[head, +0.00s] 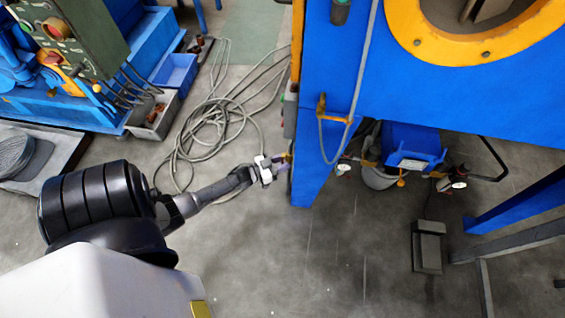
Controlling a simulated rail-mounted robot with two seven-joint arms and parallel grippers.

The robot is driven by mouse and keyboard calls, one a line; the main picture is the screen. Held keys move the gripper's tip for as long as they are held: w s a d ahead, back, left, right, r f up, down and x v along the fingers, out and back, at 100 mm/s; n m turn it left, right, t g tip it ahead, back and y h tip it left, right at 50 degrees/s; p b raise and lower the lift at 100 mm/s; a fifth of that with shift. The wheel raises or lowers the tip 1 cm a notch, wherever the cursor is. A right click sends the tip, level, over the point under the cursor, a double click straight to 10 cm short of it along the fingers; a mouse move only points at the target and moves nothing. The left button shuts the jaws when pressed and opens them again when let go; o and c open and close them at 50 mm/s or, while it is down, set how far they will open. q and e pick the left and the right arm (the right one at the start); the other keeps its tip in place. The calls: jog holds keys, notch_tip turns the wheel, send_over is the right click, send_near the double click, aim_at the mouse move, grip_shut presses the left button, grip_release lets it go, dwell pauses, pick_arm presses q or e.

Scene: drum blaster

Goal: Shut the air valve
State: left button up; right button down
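The blue blasting machine (450,95) fills the upper right, and one of its blue legs (311,180) comes down near the middle. My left gripper (280,164) reaches from the left to the left edge of this leg. A small yellow part (288,157) shows right at its fingertips; it may be the air valve's handle, but it is too small to tell. Whether the fingers touch it or close on it is hidden. My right gripper is not in view.
A grey coiled cable (205,130) lies on the floor left of the leg. A green control box (70,35) and blue machine stand at upper left, with a blue bin (176,72). A grey pedal (427,250) is on the floor at right. Floor at lower middle is clear.

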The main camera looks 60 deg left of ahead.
pick_arm(q)
grip_shut()
dwell(0.5)
